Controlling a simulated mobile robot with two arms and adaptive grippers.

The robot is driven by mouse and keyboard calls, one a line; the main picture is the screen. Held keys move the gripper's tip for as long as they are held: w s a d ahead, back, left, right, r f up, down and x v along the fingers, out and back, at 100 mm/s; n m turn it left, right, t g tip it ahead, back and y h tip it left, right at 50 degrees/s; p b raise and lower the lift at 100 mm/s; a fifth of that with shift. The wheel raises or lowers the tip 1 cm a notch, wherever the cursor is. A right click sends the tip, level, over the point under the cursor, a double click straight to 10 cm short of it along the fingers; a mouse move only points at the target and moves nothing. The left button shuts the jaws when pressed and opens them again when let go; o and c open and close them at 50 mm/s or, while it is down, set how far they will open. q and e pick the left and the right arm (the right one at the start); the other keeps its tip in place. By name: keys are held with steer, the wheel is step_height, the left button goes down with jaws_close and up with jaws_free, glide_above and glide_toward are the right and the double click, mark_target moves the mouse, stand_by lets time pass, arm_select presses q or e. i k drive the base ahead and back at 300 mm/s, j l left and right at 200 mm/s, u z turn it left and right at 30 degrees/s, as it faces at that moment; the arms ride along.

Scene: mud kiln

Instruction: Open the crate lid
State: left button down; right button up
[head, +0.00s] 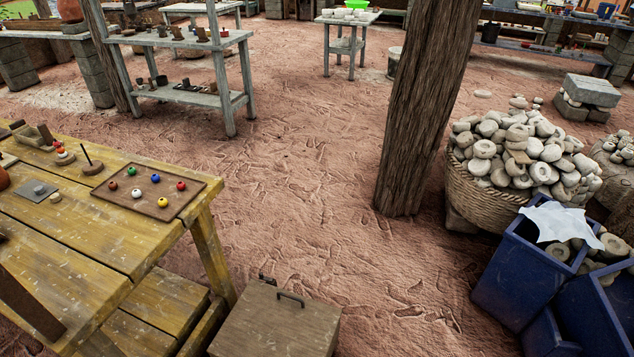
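A wooden crate stands on the ground at the bottom middle of the head view, cut off by the lower edge. Its flat brown lid (262,325) lies level and looks closed. A dark bar handle (291,299) sits on top of the lid, towards its far side. A small dark piece (267,279) stands at the lid's far edge; I cannot tell what it is. The crate's near side is hidden. Neither of my grippers is in view.
A yellow wooden table (80,250) with a bead tray (157,211) stands left of the crate. A thick post (425,100) rises behind, right of the middle. Blue bins (520,262) and a full basket (480,195) stand at right. Bare ground lies between.

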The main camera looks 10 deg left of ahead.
mark_target(267, 320)
steer(key=u, duration=0.8)
